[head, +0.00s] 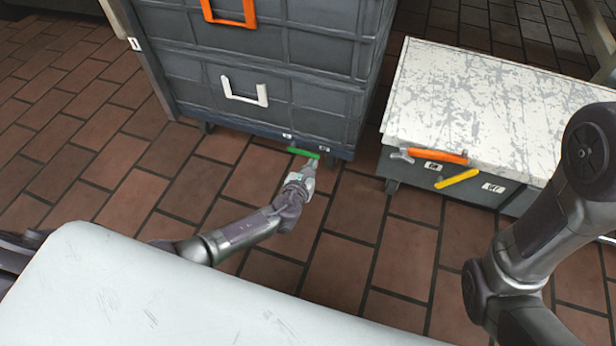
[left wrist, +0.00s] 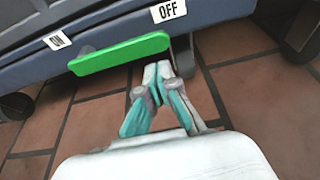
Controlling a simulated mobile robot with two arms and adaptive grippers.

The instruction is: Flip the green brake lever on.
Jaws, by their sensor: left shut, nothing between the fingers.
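The green brake lever (head: 303,153) sits low on the front of the grey wheeled cabinet (head: 262,72), just above the floor. In the left wrist view the green lever (left wrist: 120,54) is a flat bar, with its right end tilted up toward the "OFF" label (left wrist: 168,10). A second label (left wrist: 57,40) is at its left; its wording is too unclear to read. My left gripper (head: 305,164) is shut and empty. In the left wrist view its fingertips (left wrist: 157,68) are just below the lever's right part; whether they touch it I cannot tell. My right gripper is out of view.
A white-topped low cart (head: 490,95) stands at the right with an orange handle (head: 438,155) and a yellow lever (head: 457,178). The cabinet has orange (head: 230,12) and white (head: 244,92) drawer handles. The brick floor (head: 340,235) before the cabinet is clear around my left arm.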

